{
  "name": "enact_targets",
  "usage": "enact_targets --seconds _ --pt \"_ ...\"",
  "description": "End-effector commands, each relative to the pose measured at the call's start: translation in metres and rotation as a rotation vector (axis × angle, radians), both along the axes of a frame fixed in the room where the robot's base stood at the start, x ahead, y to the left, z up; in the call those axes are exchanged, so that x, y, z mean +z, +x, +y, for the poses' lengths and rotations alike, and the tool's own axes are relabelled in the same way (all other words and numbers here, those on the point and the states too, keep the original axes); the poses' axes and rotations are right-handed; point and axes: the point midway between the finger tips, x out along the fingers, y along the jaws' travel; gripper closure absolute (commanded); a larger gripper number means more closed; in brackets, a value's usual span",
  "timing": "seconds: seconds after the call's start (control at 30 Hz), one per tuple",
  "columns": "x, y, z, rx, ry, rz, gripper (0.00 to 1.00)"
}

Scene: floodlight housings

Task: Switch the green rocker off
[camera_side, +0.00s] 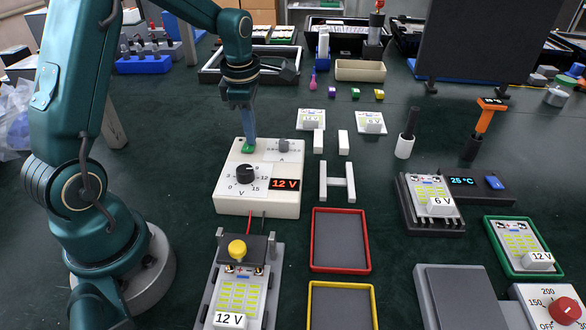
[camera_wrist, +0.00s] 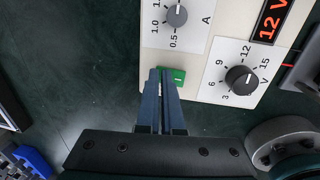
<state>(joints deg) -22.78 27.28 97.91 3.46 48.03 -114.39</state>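The green rocker (camera_side: 247,151) sits at the back left corner of the cream power supply (camera_side: 228,202). In the wrist view the rocker (camera_wrist: 179,75) shows beside and just past my fingertips. The supply's display (camera_side: 285,184) is lit and reads 12 V. My gripper (camera_side: 248,141) points down with its tips at the rocker; they appear to touch it. In the wrist view my gripper (camera_wrist: 163,72) has its two blue fingers together, with nothing between them. The fingers hide part of the rocker, and I cannot tell which way it is tipped.
The black voltage knob (camera_side: 246,174) and grey current knob (camera_side: 284,145) are close by on the supply's top. In front stands a fixture (camera_side: 272,290) with a 12 V LED panel and yellow button. Red (camera_side: 314,240) and yellow (camera_side: 311,300) trays lie to its right.

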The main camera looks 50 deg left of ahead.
Motion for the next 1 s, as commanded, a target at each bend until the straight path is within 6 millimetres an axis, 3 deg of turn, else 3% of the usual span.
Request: enact_targets --seconds 1.0 --pt "0.003 -0.013 -0.012 -0.001 -0.003 0.006 1.00"
